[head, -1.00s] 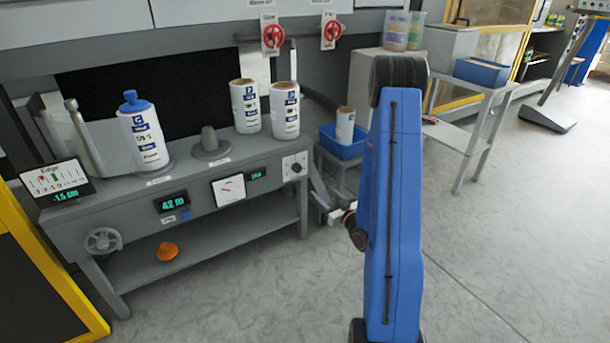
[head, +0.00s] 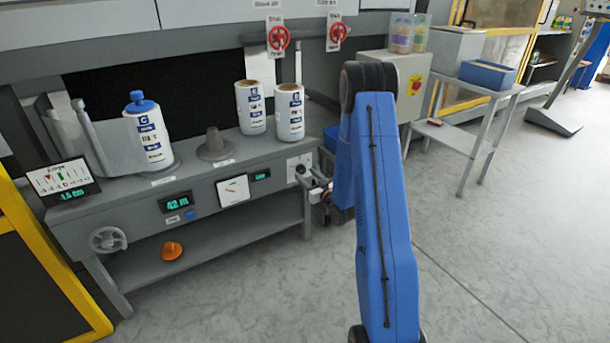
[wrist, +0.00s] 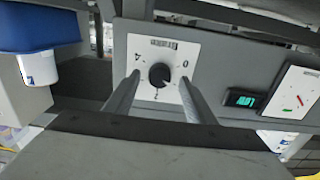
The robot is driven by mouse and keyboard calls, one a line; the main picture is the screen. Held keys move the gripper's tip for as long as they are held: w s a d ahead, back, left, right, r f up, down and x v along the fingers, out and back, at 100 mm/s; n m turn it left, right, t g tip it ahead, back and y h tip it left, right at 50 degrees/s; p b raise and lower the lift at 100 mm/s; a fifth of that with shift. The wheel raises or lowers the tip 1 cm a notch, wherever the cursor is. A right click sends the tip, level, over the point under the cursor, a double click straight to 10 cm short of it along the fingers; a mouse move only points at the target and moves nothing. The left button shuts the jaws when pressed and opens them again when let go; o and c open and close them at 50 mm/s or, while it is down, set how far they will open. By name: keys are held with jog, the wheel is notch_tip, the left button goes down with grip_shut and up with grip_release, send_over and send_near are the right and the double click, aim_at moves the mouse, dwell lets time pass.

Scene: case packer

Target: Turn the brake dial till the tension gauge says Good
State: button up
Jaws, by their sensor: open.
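The brake dial (wrist: 159,75) is a black round knob on a white plate with marks around it, seen ahead in the wrist view. My gripper (wrist: 158,94) is open, with one finger on each side of the dial in that view; I cannot tell whether they touch it. In the head view my gripper (head: 312,188) is beside the dial's white plate (head: 299,167) at the bench's right end. The tension gauge (head: 233,190) is a white square with green and red marks, left of the dial. It also shows in the wrist view (wrist: 293,93), its reading too small to tell.
A green-lit display (wrist: 242,98) sits between dial and gauge. Labelled rolls (head: 290,112) stand on the grey bench (head: 235,160). A blue bin (wrist: 40,28) with a white roll is at the wrist view's left. Open floor lies right of my arm.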

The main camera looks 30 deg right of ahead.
jog(key=shift+w, duration=0.95)
jog(key=c, duration=1)
jog(key=shift+a+m, duration=0.1)
jog(key=shift+m, duration=2.5)
jog(key=shift+c, duration=0.2)
jog(key=o, duration=1)
jog(key=shift+o, duration=0.2)
jog(key=s, duration=1.7)
jog(key=shift+s+d, duration=0.25)
jog(key=shift+d, duration=0.05)
